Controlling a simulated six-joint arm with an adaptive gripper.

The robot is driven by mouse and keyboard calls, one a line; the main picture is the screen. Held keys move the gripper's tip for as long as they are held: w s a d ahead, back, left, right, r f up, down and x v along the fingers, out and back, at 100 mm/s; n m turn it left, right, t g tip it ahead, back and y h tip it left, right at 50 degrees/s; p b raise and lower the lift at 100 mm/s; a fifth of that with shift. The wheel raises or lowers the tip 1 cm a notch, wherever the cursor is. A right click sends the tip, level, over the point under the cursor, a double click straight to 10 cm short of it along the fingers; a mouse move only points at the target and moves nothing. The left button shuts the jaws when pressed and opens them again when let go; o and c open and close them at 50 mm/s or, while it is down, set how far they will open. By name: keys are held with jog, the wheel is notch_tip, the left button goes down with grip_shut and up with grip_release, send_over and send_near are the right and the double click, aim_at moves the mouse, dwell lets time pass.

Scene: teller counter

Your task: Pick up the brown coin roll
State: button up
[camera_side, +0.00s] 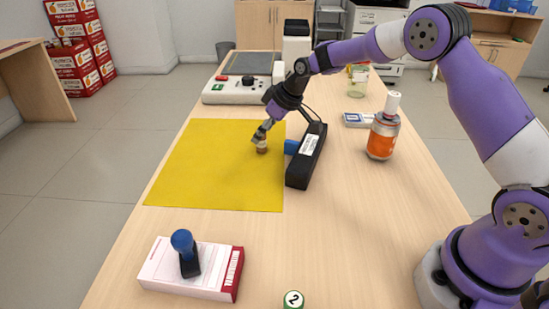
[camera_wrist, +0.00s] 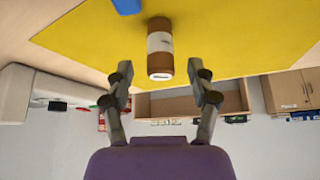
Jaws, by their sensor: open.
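The brown coin roll (camera_side: 262,147) stands upright on the yellow mat (camera_side: 205,165), near the mat's right edge. It has a pale band around its middle, which shows in the wrist view (camera_wrist: 160,48). My gripper (camera_side: 260,134) is just above and beside the roll in the side view and partly covers its top. In the wrist view my two fingers (camera_wrist: 160,75) are spread apart, with the roll's end lying between and just beyond their tips. The gripper is open and holds nothing.
A black device with a blue part (camera_side: 306,157) stands close right of the roll. An orange-filled bottle (camera_side: 382,135) is farther right. A boxed book (camera_side: 190,283) bearing a blue-handled stamp (camera_side: 183,243) lies in front. The mat's left part is clear.

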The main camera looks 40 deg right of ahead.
jog(key=x, duration=0.4)
jog(key=shift+a, duration=0.1)
grip_shut()
jog(key=shift+r, duration=0.15)
